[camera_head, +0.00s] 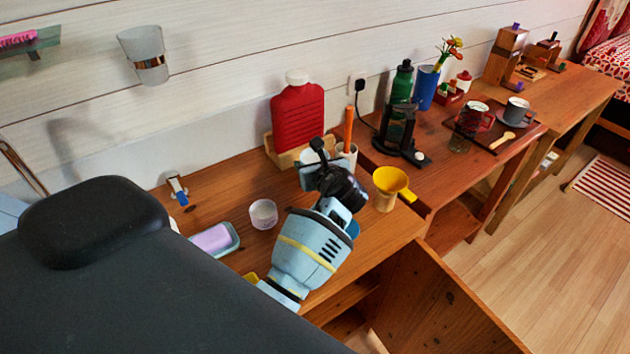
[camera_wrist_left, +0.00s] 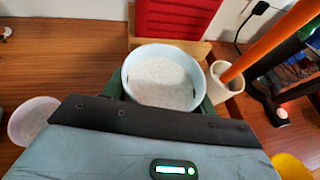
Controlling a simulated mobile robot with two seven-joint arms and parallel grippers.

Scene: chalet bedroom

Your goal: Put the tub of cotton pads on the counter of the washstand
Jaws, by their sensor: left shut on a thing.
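The tub of cotton pads (camera_wrist_left: 165,76) is a round white tub, seen from above with pale contents inside. In the left wrist view my left gripper (camera_wrist_left: 166,92) is shut on it, with a dark green finger at each side. In the head view my left gripper (camera_head: 325,165) is over the wooden washstand counter (camera_head: 215,190), and the wrist hides most of the held tub. I cannot tell whether the tub touches the counter. My right gripper is not in view.
A small pale cup (camera_head: 263,213) and a soap dish (camera_head: 214,239) stand left of my gripper. A red hot-water bottle (camera_head: 298,115) stands behind; a cup with an orange stick (camera_head: 348,135) and a yellow funnel (camera_head: 394,184) are to the right.

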